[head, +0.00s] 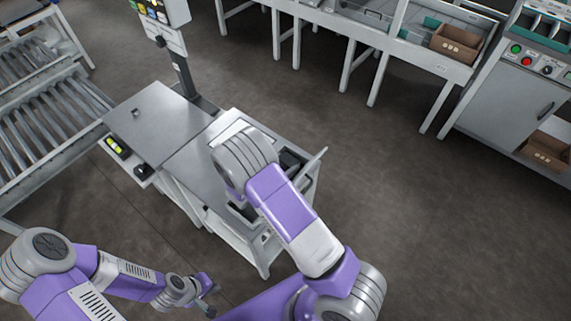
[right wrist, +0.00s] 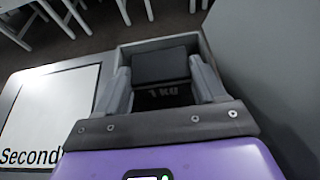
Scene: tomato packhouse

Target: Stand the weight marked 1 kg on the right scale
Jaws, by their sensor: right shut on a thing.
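The black weight (right wrist: 161,66), with "1 kg" on its face, is between the fingers of my right gripper (right wrist: 160,78) in the right wrist view. The gripper is shut on it, and the weight is in or just over an open grey box (right wrist: 203,45). In the head view my right arm hides the right gripper and most of the box. Two flat grey plates lie side by side there, a left one (head: 165,108) and a right one (head: 193,158); I cannot tell surely which is the right scale. My left gripper (head: 210,300) is low; its jaw state is unclear.
A white panel reading "Second" (right wrist: 52,112) lies left of the box. A display post (head: 182,75) stands behind the plates. A roller conveyor (head: 50,115) is at left; benches (head: 350,35) and a control cabinet (head: 515,95) are at the back right. The floor between is clear.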

